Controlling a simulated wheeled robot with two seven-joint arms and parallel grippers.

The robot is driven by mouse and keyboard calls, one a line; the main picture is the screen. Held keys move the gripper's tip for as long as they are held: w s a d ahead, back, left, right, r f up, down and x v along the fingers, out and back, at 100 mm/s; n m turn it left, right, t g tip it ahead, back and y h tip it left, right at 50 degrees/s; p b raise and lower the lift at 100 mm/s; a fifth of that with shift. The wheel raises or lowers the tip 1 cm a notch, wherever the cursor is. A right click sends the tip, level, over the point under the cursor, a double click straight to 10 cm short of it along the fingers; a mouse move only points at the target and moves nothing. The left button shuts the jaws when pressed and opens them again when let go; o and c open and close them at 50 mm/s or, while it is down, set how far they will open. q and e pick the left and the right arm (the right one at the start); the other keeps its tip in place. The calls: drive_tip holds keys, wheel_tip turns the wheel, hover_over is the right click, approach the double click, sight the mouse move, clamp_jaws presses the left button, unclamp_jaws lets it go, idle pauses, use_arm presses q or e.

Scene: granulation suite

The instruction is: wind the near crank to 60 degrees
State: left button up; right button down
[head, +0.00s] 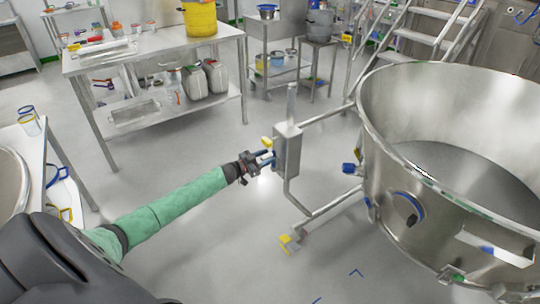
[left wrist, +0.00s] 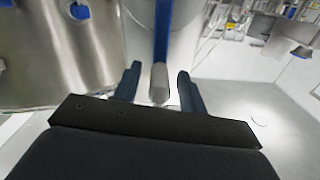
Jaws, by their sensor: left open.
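The near crank shows in the left wrist view as a blue arm (left wrist: 162,35) with a rounded grey grip (left wrist: 159,82) at its end. It is on the pale housing of a grey box post (head: 288,150), which stands left of the large steel bowl in the head view. My left gripper (head: 264,159) reaches the left side of this post with its fingers pointing at it. In the left wrist view, my left gripper (left wrist: 159,88) is open, with one dark finger on each side of the grip. I see a gap on both sides. The crank's angle is hard to read. My right gripper is out of view.
The large steel bowl (head: 375,150) on a wheeled tubular frame (head: 322,207) fills the right. A steel table (head: 150,57) with a yellow bucket (head: 200,18) stands behind my left arm. Steel steps (head: 425,25) stand at the back. The floor below my left arm is clear.

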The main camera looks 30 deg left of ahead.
use_arm(q)
drive_tip(key=shift+x, duration=1.1)
clamp_jaws()
